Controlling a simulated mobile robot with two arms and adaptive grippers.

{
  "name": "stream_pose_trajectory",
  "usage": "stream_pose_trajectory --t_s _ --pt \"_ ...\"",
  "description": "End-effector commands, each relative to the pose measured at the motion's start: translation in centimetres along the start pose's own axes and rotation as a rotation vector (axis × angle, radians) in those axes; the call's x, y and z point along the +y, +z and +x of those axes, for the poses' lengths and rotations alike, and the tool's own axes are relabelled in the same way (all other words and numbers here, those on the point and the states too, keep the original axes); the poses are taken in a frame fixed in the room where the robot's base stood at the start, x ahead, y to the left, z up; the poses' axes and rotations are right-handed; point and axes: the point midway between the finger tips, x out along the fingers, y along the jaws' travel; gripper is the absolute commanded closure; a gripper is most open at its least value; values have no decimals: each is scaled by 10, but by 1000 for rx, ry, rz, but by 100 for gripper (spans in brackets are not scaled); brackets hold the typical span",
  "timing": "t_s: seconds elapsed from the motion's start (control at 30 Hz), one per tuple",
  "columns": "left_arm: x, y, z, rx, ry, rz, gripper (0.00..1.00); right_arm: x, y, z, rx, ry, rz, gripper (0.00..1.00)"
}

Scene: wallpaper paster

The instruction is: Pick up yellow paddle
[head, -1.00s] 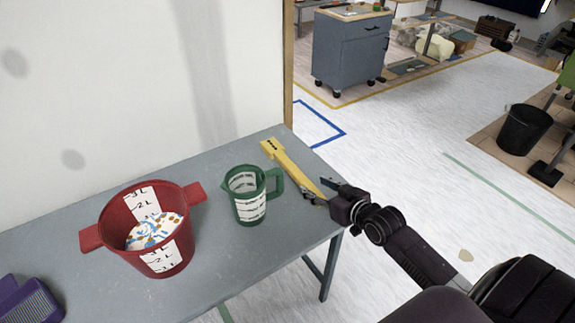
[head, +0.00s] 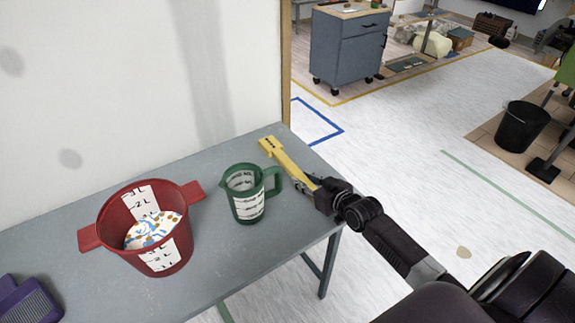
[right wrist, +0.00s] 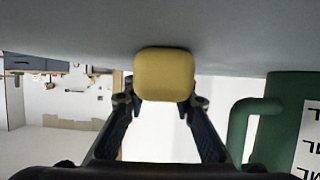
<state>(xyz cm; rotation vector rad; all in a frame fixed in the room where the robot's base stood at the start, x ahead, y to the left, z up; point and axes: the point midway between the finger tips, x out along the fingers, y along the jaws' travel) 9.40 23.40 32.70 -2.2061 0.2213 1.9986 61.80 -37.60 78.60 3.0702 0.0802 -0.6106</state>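The yellow paddle (head: 285,158) lies on the grey table near its right edge, its far end toward the back. My right gripper (head: 309,184) is at its near end, the handle. In the right wrist view the rounded handle end (right wrist: 164,74) shows between the two fingers of my right gripper (right wrist: 162,104). The fingers are spread on either side of it. Whether they touch it is hard to tell, as the handle hides part of the fingertips. My left gripper is in neither view.
A green measuring jug (head: 246,195) stands just left of the paddle, close to my right gripper; it also shows in the right wrist view (right wrist: 272,140). A red bucket (head: 118,228) with patterned contents and a purple tool (head: 30,300) are further left on the table (head: 235,265).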

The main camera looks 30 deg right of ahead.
Motion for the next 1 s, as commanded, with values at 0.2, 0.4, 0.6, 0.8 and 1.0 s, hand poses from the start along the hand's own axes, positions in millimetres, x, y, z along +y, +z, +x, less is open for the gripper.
stream_pose_trajectory --t_s 0.2,0.4,0.6,0.8,1.0 --pt "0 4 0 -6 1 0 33 0 -1 0 2 0 0 100" --pt "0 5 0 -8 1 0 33 0 -2 0 2 0 -1 100" --pt "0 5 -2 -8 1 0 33 0 -12 -4 5 -1 -1 100" --pt "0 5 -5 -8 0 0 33 0 -45 -18 7 0 -3 100" --pt "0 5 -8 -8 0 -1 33 0 -99 -40 10 0 -6 100"
